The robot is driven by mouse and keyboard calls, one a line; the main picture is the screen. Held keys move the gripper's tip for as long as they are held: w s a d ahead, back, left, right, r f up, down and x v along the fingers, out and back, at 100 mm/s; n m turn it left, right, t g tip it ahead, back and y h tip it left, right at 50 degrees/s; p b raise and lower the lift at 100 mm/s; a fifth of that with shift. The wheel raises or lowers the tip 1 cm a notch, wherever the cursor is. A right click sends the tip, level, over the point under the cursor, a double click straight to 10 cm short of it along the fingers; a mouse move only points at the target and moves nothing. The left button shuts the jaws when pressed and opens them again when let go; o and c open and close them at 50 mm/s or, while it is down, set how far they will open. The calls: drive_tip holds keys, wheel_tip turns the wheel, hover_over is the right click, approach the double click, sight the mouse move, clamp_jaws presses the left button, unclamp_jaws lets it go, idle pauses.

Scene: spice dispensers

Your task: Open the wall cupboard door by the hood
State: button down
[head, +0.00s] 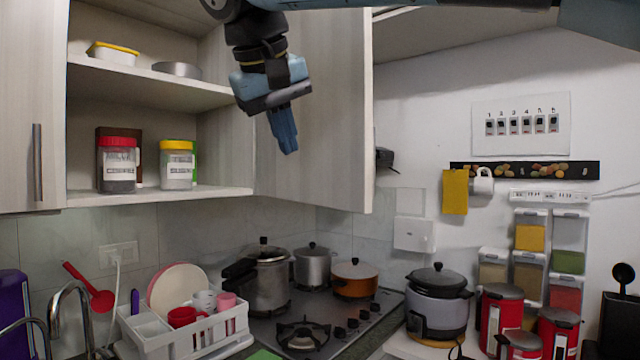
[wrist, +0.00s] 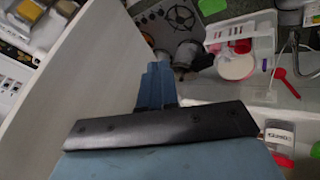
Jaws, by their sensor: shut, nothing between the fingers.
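The wall cupboard door (head: 325,110) is a pale wood-grain panel. It stands swung out from the cupboard, with its inner face toward me and the shelves at its left exposed. My gripper (head: 285,145) hangs in front of this face, its fingers shut, empty and pointing down. In the wrist view the door (wrist: 85,85) is the large pale panel at left, and my shut fingers (wrist: 155,80) are close beside it. I cannot tell whether they touch it. The door's handle is not visible.
The cupboard shelf (head: 225,192) holds a red-lidded jar (head: 118,165) and a yellow-lidded jar (head: 177,165). A closed door with a dark handle (head: 37,162) is at left. Below are a hob (head: 330,312) with pots and a white dish rack (head: 205,335).

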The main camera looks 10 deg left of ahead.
sight(317, 184)
drive_tip(key=shift+w+d+f, duration=0.6)
drive_tip(key=shift+w+f, duration=0.7)
drive_tip(key=shift+w, duration=0.15)
drive_tip(key=shift+w+d+f, duration=0.6)
drive_tip(key=shift+w+f, duration=0.65)
drive_tip(key=shift+w, duration=0.25)
drive_tip(key=shift+w+d+f, duration=0.6)
drive_tip(key=shift+w+f, duration=0.7)
drive_tip(key=shift+w, duration=0.15)
